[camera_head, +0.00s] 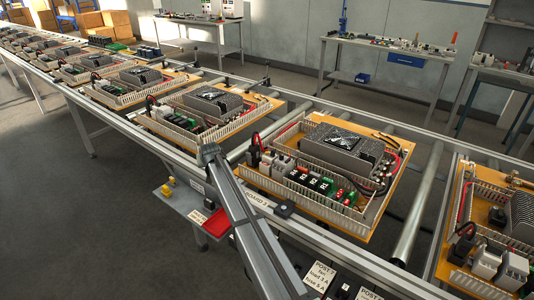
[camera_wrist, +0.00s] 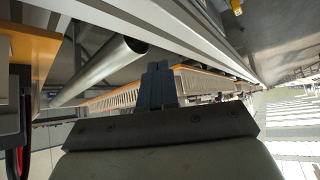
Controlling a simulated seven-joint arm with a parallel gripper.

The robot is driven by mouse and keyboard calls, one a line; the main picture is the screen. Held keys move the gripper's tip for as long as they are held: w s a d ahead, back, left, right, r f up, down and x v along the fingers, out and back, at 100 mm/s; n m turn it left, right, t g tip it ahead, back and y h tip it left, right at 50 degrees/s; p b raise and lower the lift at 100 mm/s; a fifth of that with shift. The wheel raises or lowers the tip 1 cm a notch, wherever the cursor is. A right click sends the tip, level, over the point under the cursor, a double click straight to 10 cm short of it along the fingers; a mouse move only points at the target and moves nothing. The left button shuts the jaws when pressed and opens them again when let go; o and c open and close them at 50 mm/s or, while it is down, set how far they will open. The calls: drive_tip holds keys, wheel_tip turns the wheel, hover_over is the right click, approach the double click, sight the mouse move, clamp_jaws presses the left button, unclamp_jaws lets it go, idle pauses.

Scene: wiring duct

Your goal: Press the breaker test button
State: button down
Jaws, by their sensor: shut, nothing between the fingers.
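My gripper (camera_head: 207,153) is at the end of my arm, over the conveyor's front rail at the left front corner of the middle board (camera_head: 258,182). It shows in the wrist view (camera_wrist: 159,84) with its two dark fingers together and nothing between them. On the middle board, white breaker-like modules (camera_head: 283,165) stand in a row with a black one (camera_head: 253,156) and several black and green ones. The gripper is to the left of this row and apart from it. The test button is too small to make out.
White slotted duct (camera_head: 300,188) and a large grey finned unit (camera_head: 345,147) surround the module row. Similar boards stand left and right on the conveyor. A metal roller (camera_head: 418,205) lies between boards. A red tray (camera_head: 216,222) sits on a shelf below the front rail.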

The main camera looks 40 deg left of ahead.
drive_tip(key=w+d+r+m+t+h, duration=0.2)
drive_tip(key=w+d+r+h, duration=0.4)
drive_tip(key=w, duration=0.4)
wheel_tip(320, 180, up, 10)
drive_tip(key=m+t+h, duration=0.2)
drive_tip(key=m+h, duration=0.2)
hover_over(267, 153)
drive_tip(key=shift+s+a+r, duration=0.15)
drive_tip(key=shift+s+a, duration=0.05)
drive_tip(key=shift+a, duration=0.2)
drive_tip(key=shift+f, duration=4.45)
drive_tip(key=shift+f, duration=0.15)
drive_tip(key=shift+f, duration=0.3)
drive_tip(key=shift+f, duration=0.35)
drive_tip(key=shift+r, duration=0.85)
